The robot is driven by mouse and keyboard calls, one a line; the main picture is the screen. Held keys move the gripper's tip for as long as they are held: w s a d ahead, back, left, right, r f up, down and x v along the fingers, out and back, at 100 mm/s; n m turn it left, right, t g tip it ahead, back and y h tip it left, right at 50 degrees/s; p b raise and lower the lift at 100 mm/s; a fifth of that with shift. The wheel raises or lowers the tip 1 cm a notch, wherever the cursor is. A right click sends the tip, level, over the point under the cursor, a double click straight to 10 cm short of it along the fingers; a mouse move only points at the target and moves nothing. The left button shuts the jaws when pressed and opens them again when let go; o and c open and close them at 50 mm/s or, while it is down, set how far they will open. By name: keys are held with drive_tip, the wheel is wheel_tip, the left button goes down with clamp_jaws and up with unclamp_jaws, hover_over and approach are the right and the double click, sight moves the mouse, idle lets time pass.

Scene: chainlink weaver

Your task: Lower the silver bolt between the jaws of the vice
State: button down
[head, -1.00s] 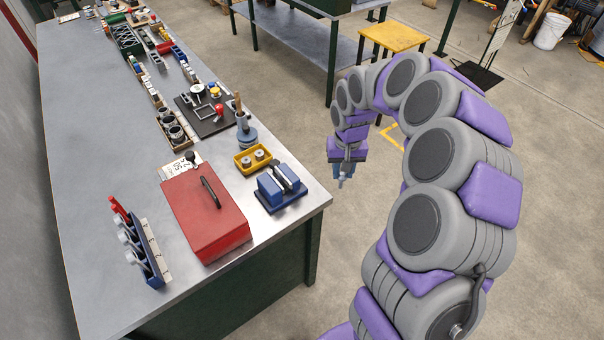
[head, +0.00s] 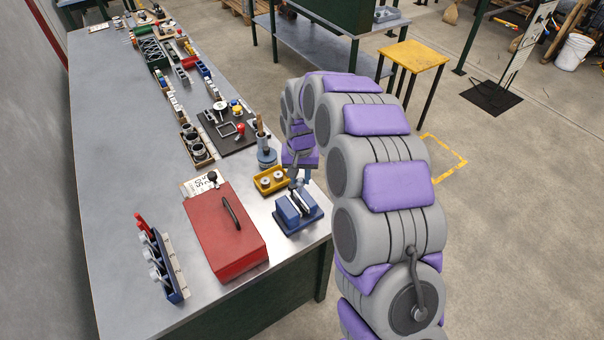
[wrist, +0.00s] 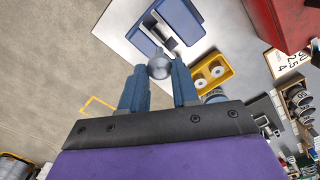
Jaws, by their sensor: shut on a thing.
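The blue vice (head: 289,212) stands at the near right corner of the bench, its jaws apart with a gap between them. It also shows in the wrist view (wrist: 184,20), beyond my fingertips. My gripper (head: 300,180) is just behind the vice in the head view. In the wrist view my gripper (wrist: 160,72) is shut on the silver bolt (wrist: 159,68), whose round end faces the camera. The bolt's far part is mostly hidden, and its exact height above the vice is hard to tell. It appears apart from the jaw gap.
A yellow tray (head: 264,187) with round silver parts sits left of the gripper. A red toolbox (head: 222,238) stands left of the vice. A blue rack (head: 160,265) holds tools farther left. A yellow stool (head: 414,56) stands on the floor. Open floor lies right of the bench.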

drive_tip(key=shift+a+f, duration=0.15)
drive_tip(key=shift+f, duration=0.3)
wheel_tip(320, 180, down, 7)
drive_tip(key=shift+a+r+b, duration=0.1)
drive_tip(key=shift+r+b, duration=0.05)
drive_tip(key=shift+b, duration=0.7)
drive_tip(key=shift+a+f, duration=0.15)
drive_tip(key=shift+f, duration=0.35)
drive_tip(key=shift+a+f, duration=0.2)
drive_tip(key=shift+a, duration=0.2)
drive_tip(key=c, duration=0.9)
unclamp_jaws()
drive_tip(key=shift+d, duration=0.4)
drive_tip(key=shift+o, duration=0.7)
drive_tip(key=shift+a, duration=0.15)
